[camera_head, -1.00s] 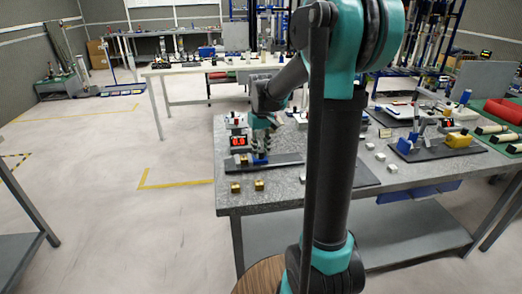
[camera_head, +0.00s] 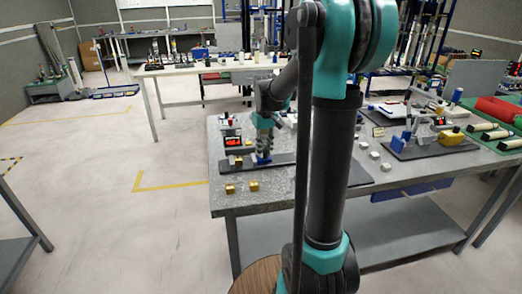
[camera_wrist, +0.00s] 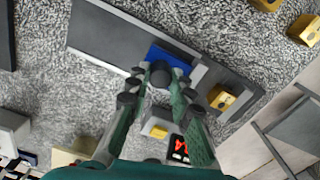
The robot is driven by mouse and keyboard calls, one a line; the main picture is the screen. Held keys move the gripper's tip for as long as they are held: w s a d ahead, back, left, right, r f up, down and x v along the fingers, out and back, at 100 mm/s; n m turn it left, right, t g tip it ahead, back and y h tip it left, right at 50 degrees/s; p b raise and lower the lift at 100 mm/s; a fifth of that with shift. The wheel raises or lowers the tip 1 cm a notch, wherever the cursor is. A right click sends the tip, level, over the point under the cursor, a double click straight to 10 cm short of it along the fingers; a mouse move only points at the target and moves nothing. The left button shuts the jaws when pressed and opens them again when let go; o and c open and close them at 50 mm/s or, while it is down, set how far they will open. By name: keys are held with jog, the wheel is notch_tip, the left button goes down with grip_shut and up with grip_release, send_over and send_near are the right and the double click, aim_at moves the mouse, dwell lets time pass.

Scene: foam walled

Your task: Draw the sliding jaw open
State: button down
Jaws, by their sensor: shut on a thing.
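The sliding jaw is a blue block (camera_wrist: 170,57) on a dark base plate (camera_wrist: 110,32) in the wrist view. My gripper (camera_wrist: 163,84) is shut around a dark round handle at the blue jaw. The fingers hide part of the handle. In the head view my gripper (camera_head: 264,147) points down onto the blue jaw (camera_head: 263,159). A gold block (camera_wrist: 222,97) sits on the plate to one side of the jaw, with a gap between them. A red-lit display (camera_head: 233,142) stands behind the plate; its digits are too small to read surely.
Two gold blocks (camera_head: 241,188) lie on the speckled bench (camera_head: 225,205) near its front edge. Small pale blocks (camera_head: 374,155) lie to the right. Another dark plate with a blue and yellow device (camera_head: 451,137) is farther right. My arm hides the middle of the bench.

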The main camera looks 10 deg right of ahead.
aim_at(265, 150)
jog(key=c, duration=1.3)
grip_release()
jog(key=shift+c, duration=0.2)
jog(key=shift+r, duration=0.1)
notch_tip(265, 150, up, 12)
